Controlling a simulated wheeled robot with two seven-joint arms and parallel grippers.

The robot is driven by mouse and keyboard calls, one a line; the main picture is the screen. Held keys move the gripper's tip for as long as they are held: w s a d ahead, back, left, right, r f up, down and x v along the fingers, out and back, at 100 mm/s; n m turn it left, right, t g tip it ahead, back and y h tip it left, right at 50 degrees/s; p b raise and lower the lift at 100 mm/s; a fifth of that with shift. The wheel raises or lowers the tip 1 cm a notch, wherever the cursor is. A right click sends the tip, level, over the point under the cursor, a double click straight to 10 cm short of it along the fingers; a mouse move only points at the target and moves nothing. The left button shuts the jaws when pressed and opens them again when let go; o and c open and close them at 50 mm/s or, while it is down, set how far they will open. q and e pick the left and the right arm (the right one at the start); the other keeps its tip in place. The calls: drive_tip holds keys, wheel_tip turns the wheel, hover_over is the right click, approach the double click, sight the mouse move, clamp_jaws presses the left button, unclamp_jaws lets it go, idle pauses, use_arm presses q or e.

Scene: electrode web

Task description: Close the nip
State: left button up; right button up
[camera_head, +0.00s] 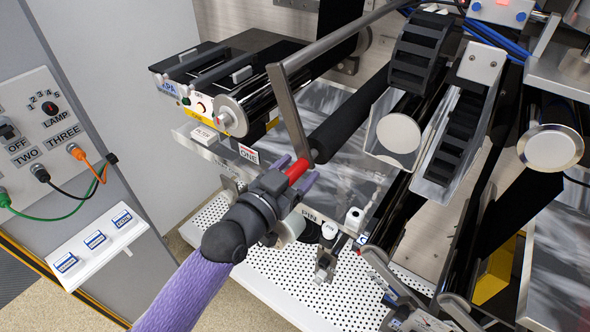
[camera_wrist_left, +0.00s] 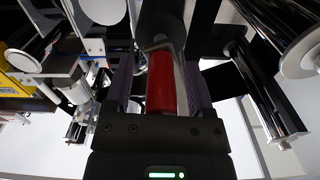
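A red handle (camera_head: 297,170) sits at the lower end of a grey metal lever arm (camera_head: 288,108) at the nip. My left gripper (camera_head: 298,173) is at this handle, with a purple finger on each side of it. In the left wrist view the red handle (camera_wrist_left: 161,82) stands between the two dark fingers, which appear close against it. A long black roller (camera_head: 350,118) runs behind the lever. Whether it touches its partner roller is hidden. My right gripper is not in view.
A white perforated shelf (camera_head: 290,275) lies below my left gripper. A grey panel (camera_head: 50,130) with plugged cables stands at the left. Web rollers with round end caps (camera_head: 398,133) crowd the right side. Small parts stand near the PIN label.

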use_arm(q)
clamp_jaws()
drive_tip(key=shift+w, duration=0.1)
idle(1.2)
